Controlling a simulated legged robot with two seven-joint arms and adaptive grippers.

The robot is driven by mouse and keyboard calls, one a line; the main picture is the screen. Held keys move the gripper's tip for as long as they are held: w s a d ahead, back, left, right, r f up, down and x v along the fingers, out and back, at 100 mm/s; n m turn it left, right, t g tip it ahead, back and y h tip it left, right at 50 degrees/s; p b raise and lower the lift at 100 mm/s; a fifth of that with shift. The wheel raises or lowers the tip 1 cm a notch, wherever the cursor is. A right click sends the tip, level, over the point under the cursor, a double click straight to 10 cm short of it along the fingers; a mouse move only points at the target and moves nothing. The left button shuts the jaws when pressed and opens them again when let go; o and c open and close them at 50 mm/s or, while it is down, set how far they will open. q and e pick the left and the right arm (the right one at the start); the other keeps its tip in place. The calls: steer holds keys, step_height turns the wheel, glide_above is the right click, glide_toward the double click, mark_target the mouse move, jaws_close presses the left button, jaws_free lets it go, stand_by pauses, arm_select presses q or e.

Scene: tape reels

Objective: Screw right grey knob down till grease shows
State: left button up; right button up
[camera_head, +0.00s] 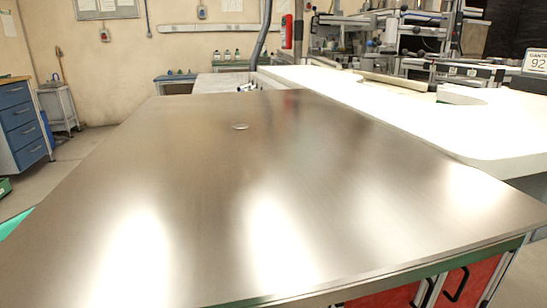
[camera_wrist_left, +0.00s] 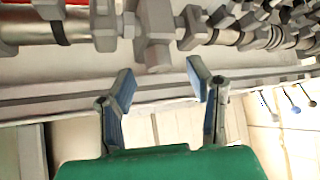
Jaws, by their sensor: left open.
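My left gripper (camera_wrist_left: 160,82) shows in the left wrist view with its two blue-padded fingers spread apart and nothing between them. Ahead of the fingertips, a grey block-shaped part (camera_wrist_left: 156,30) hangs from a row of grey machine parts on shafts. It appears in line with the gap between the fingers and looks apart from them. I cannot tell which grey part is the right grey knob, and no grease can be made out. Neither gripper is in the head view.
A blue drawer cabinet (camera_head: 18,118) stands at the left.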

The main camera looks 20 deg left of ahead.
arm_select(q)
steer(key=v, duration=0.9)
steer(key=shift+a+f, duration=0.15)
steer(key=shift+a, duration=0.25)
